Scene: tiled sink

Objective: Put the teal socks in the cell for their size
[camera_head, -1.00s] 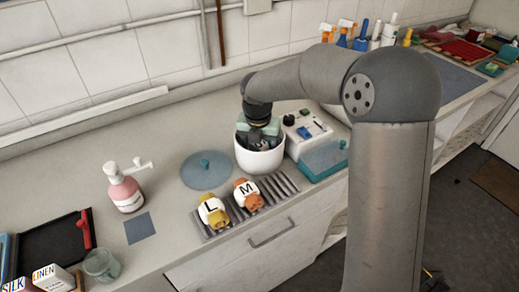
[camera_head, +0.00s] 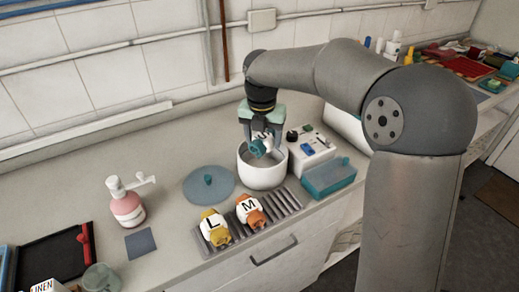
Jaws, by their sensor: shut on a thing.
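My gripper (camera_head: 262,140) is shut on the teal socks (camera_head: 260,148), a teal bundle with a white band. The band carries a dark mark that I cannot read. It holds them just above the rim of the white bowl (camera_head: 262,172). The grey ribbed rack (camera_head: 286,200) lies in front of the bowl. On it sit a yellow bundle marked L (camera_head: 215,228) at the left and an orange bundle marked M (camera_head: 250,210) to its right. The part of the rack right of the M bundle is bare.
A round blue lid (camera_head: 222,187) lies left of the bowl. A white box with controls (camera_head: 312,150) and a teal box (camera_head: 328,178) stand to its right. A pink pump bottle (camera_head: 127,208) and a dark tray (camera_head: 50,262) are at the left.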

